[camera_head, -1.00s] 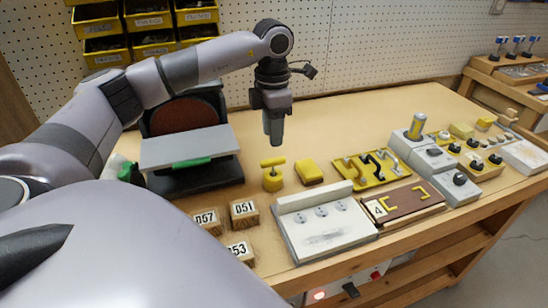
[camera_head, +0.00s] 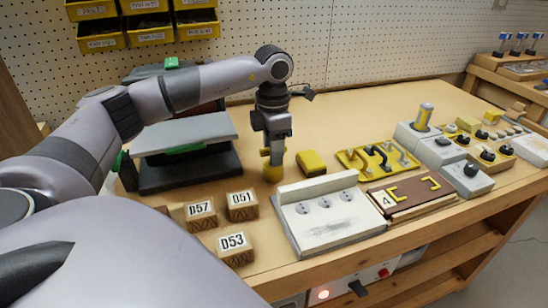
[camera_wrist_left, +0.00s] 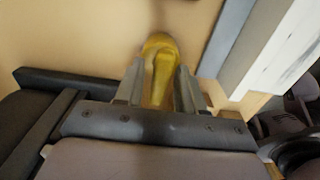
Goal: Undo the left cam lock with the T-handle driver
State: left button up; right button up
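The yellow T-handle driver (camera_head: 272,171) stands upright on the bench, left of the yellow block. My left gripper (camera_head: 275,160) is down at its handle, pointing downward. In the left wrist view the fingers (camera_wrist_left: 160,88) straddle the yellow handle (camera_wrist_left: 163,72), with what looks like a narrow gap; contact is not clear. The pale panel (camera_head: 335,228) has three round grey cam locks in a row on its upper part; the left cam lock (camera_head: 302,208) is nearest the driver. My right gripper is not in view.
Wooden blocks D57 (camera_head: 201,214), D51 (camera_head: 242,205) and D53 (camera_head: 235,248) lie left of the panel. A dark stand with a grey plate (camera_head: 185,137) is behind. A yellow block (camera_head: 311,163) and a yellow hook tray (camera_head: 350,160) sit to the right. The bench behind is clear.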

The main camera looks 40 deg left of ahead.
pick_arm(q)
grip_shut()
jog(key=shift+r, duration=0.15)
jog(key=shift+r+p, duration=2.25)
jog(key=shift+r, duration=0.15)
